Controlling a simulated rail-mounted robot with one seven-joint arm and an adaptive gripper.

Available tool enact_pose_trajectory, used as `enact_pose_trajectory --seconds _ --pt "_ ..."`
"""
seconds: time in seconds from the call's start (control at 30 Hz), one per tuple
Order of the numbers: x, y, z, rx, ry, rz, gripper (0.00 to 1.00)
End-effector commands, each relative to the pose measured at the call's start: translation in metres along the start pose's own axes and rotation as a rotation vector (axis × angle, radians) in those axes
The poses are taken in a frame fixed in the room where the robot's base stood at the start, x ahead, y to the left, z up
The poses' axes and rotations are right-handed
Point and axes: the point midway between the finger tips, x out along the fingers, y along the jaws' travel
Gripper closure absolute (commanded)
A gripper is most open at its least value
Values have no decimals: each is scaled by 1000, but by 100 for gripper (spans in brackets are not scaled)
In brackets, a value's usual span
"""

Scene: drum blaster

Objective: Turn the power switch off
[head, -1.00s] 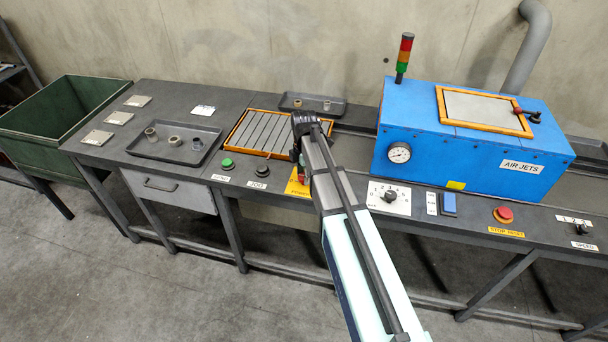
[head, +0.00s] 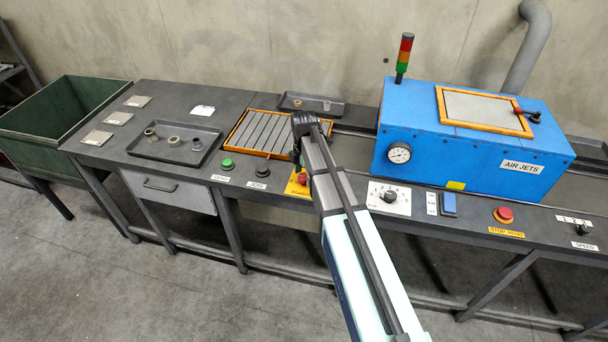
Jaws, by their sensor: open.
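The power switch (head: 303,179) is a red handle on a yellow plate (head: 294,189) at the front edge of the bench, just right of the JOG button. My arm reaches in from the lower right and hides the plate's right side. My gripper (head: 297,158) is dark, points down, and sits just behind and above the red handle. It is open and holds nothing. I cannot tell whether a finger touches the handle.
A green button (head: 227,163) and a black button (head: 262,171) lie to the left. A selector dial (head: 390,196), blue rocker (head: 449,204) and red stop button (head: 503,215) lie to the right. The blue air-jets box (head: 470,140) stands behind them.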

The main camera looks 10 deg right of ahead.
Motion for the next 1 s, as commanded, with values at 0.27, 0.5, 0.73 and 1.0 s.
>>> enact_pose_trajectory --seconds 0.27,0.5,0.73,1.0 --pt "-12 1 0 1 -1 3 30" --pt "-54 1 0 0 -1 4 30" --pt "-96 1 0 0 -1 2 30" --pt "-119 0 0 0 0 0 30"
